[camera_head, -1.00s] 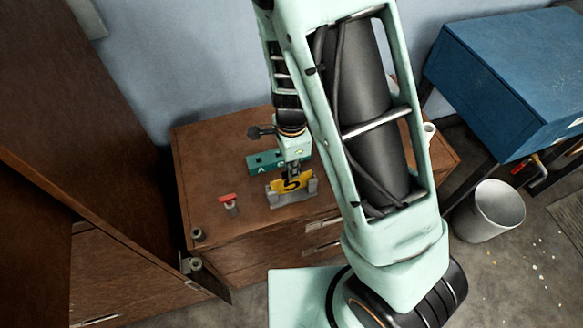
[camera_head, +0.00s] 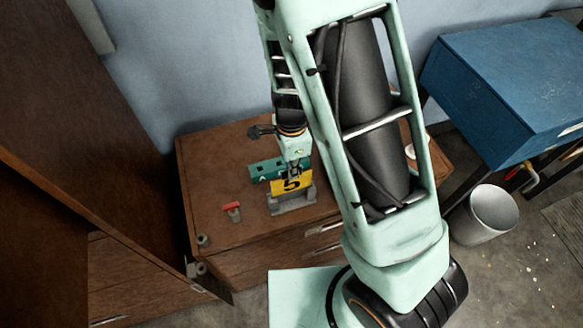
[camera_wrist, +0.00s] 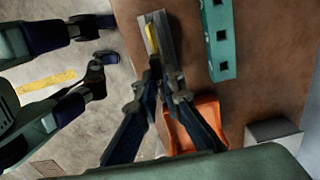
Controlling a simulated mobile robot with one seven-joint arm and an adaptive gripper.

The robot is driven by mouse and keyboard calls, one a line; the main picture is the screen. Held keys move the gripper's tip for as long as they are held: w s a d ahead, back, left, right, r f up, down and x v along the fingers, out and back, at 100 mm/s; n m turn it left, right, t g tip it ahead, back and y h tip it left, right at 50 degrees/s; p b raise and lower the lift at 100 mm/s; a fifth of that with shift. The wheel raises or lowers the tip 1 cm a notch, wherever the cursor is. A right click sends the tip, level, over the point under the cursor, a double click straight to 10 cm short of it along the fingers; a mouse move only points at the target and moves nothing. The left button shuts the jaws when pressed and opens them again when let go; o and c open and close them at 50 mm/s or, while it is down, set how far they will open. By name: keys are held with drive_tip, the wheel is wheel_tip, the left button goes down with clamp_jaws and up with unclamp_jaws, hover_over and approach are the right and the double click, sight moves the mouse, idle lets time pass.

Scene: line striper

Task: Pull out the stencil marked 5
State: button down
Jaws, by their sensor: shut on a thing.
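The yellow stencil marked 5 (camera_head: 291,186) stands upright on the cabinet top, at the slot of a grey holder (camera_head: 293,207). Much of its plate shows above the holder, and its lower edge is at or just over the holder's uprights; I cannot tell if it is fully clear. My gripper (camera_head: 294,172) points down from above and is shut on the stencil's upper edge. In the wrist view my gripper (camera_wrist: 166,72) has its fingertips close together at the yellow stencil (camera_wrist: 152,38), with the grey holder (camera_wrist: 167,22) beyond it.
A teal bar with square holes (camera_head: 262,170) lies just behind the stencil. A small red-topped piece (camera_head: 232,207) stands left of the holder on the brown cabinet (camera_head: 215,165). A blue cabinet (camera_head: 500,75) and a white bin (camera_head: 486,214) are at the right.

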drive_tip(key=shift+r+p, duration=1.15)
drive_tip(key=shift+r, duration=0.2)
